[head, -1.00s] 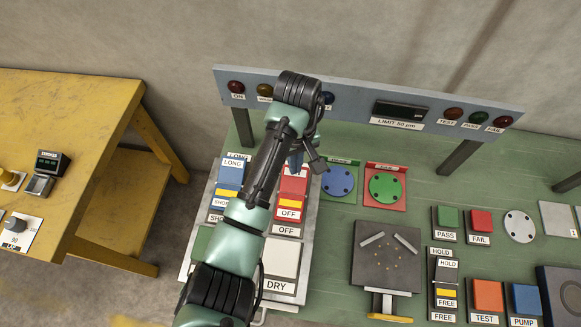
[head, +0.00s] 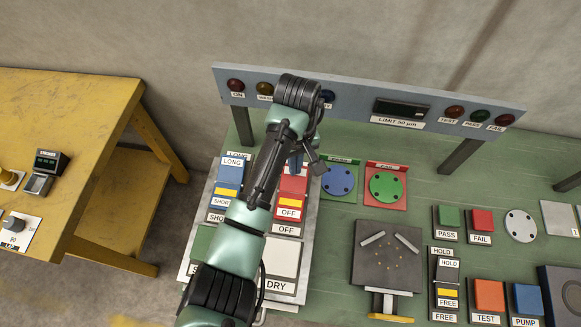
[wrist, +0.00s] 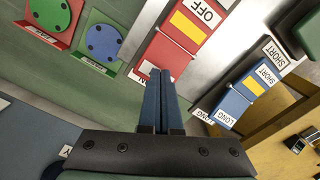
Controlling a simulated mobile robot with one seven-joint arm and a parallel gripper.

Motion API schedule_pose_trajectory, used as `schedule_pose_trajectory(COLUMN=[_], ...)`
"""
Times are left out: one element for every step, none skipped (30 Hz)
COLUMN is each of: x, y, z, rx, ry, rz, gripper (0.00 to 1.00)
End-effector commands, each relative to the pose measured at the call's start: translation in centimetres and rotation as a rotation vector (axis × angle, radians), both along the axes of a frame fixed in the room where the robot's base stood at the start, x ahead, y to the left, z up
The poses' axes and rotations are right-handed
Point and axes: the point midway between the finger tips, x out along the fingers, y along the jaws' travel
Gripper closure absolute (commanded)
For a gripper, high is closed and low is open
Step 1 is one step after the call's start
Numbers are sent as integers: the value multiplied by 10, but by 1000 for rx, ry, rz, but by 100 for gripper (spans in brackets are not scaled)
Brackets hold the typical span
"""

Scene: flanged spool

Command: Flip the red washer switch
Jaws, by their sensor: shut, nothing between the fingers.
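The red washer switch (head: 292,186) is a red rocker with a yellow band and an OFF label, on the grey panel left of the green bench. Part of it is hidden behind my arm in the head view. The wrist view shows the red switch (wrist: 178,38) upside down, with its red end just beyond my fingertips. My gripper (wrist: 162,76) is shut and empty, its blue fingers together and pointing at that end. In the head view my gripper (head: 296,164) is over the far end of the switch. I cannot tell whether it touches.
A blue LONG/SHORT switch (head: 229,174) stands just left of the red one. A DRY button (head: 282,258) is nearer. Blue (head: 338,181) and green (head: 385,187) discs lie to the right. A lamp panel (head: 350,105) crosses the back.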

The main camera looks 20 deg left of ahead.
Motion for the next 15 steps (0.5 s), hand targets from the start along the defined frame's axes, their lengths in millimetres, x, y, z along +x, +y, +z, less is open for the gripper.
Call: schedule_pose_trajectory(x=[0, 0, 0, 0, 0, 0, 0, 0, 0, 0, 0, 0, 0, 0, 0], y=[0, 0, 0, 0, 0, 0, 0, 0, 0, 0, 0, 0, 0, 0, 0], z=[-1, -2, -2, -3, -3, -4, -4, -5, -5, -6, -6, -7, -7, -8, -8], rx=[0, 0, 0, 0, 0, 0, 0, 0, 0, 0, 0, 0, 0, 0, 0], ry=[0, 0, 0, 0, 0, 0, 0, 0, 0, 0, 0, 0, 0, 0, 0], rz=[0, 0, 0, 0, 0, 0, 0, 0, 0, 0, 0, -1, 0, -1, -1], gripper=[100, 100, 100, 100, 100, 100, 100, 100, 100, 100, 100, 100, 100, 100, 100])
